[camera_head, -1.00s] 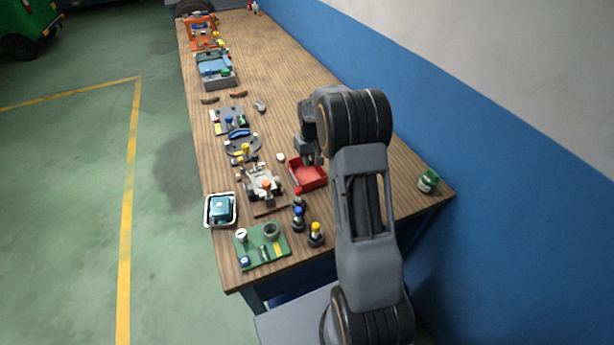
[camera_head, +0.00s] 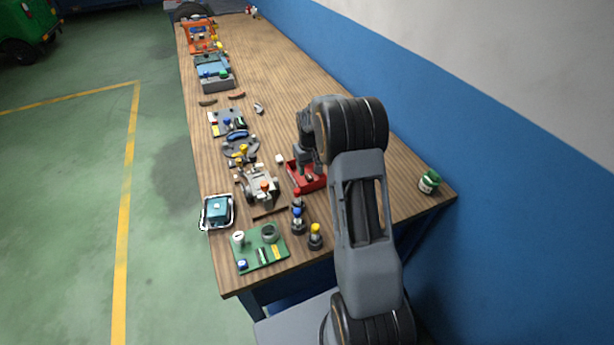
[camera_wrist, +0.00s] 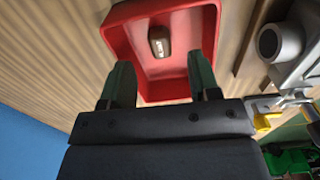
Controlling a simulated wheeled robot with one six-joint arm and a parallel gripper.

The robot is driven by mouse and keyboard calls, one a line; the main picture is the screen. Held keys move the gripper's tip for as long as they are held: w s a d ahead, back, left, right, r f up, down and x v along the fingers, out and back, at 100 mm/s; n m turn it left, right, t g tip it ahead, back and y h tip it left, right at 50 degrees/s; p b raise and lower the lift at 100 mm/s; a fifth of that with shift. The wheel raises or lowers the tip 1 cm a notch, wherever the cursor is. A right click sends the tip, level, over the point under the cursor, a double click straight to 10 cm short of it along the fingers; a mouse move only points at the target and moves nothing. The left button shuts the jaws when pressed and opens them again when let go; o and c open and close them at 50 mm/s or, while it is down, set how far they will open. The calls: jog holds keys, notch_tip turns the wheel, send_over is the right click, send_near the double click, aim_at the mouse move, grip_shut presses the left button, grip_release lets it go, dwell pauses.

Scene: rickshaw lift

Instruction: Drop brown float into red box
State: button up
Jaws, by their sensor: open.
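The red box (camera_head: 313,186) stands on the wooden bench, and its tray and walls also show in the wrist view (camera_wrist: 180,66). The brown float (camera_wrist: 159,41), a small rounded dark brown piece with a pale mark, lies on the floor of the box, near the far wall in the wrist view. My gripper (camera_wrist: 161,72) is open and empty. Its two fingers are apart over the near part of the box, with the float between and beyond them, not touched. In the head view my gripper (camera_head: 308,162) is low over the box.
A grey model (camera_head: 261,188) stands left of the box. Bottle-like pieces (camera_head: 297,222) and a green board (camera_head: 262,248) are in front. A green jar (camera_head: 429,182) is at the right edge. The bench behind the box has free room.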

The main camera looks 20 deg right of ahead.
notch_tip(320, 180, up, 14)
jog(key=b, duration=0.1)
dwell(0.6)
jog(key=shift+f, duration=0.1)
dwell(0.4)
jog(key=s+a+r+t, duration=0.1)
jog(key=s+a, duration=0.4)
jog(key=s, duration=0.7)
jog(key=s+a+r+t, duration=0.1)
jog(key=s+a+t, duration=0.2)
jog(key=s, duration=0.9)
jog(key=shift+s+a, duration=0.25)
jog(key=shift+a, duration=1.35)
